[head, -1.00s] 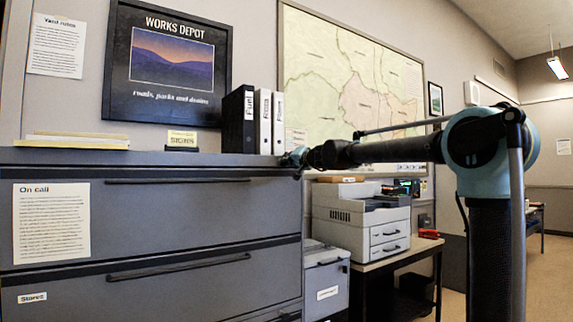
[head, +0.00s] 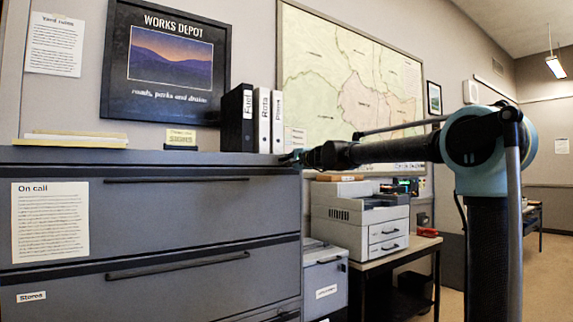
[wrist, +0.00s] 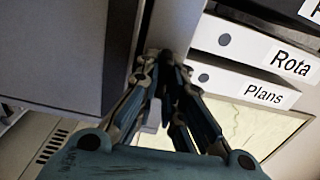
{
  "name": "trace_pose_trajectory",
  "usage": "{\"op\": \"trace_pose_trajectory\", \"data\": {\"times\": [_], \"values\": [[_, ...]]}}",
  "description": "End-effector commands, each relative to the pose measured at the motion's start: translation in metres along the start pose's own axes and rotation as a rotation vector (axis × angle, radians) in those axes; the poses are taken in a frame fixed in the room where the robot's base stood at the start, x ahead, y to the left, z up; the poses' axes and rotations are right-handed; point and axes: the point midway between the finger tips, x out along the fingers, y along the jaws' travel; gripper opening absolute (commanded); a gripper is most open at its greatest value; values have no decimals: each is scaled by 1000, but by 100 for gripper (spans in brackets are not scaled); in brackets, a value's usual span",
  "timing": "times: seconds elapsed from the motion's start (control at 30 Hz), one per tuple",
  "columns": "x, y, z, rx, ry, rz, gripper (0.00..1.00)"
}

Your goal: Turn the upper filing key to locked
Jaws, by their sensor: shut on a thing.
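The grey filing cabinet (head: 150,215) fills the left of the head view, with its upper drawer shut. My gripper (head: 290,158) is at the cabinet's upper right front corner, and my arm reaches it from the right. In the wrist view my gripper (wrist: 166,62) has its fingers drawn together at the tips beside the cabinet's dark face (wrist: 60,45). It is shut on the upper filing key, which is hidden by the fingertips. The key's angle and its lock markings cannot be seen.
Several binders (head: 262,118) stand on the cabinet top close to my gripper; they also show in the wrist view (wrist: 240,80). A printer (head: 360,215) sits on a stand right of the cabinet. A low grey cabinet (head: 325,280) stands between them.

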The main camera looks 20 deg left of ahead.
Motion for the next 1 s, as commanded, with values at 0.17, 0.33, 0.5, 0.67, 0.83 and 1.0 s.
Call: {"op": "trace_pose_trajectory", "data": {"times": [0.17, 0.33, 0.5, 0.67, 0.83, 1.0], "values": [[-1, 2, -3, 33, 7, 1, 0], [-1, 2, -3, 43, 7, 1, 0], [-1, 3, -3, 43, 6, 1, 0], [-1, 3, -2, 42, 6, 1, 18], [0, 2, -1, 42, 3, 0, 29], [0, 1, 0, 42, 1, 0, 29]]}}
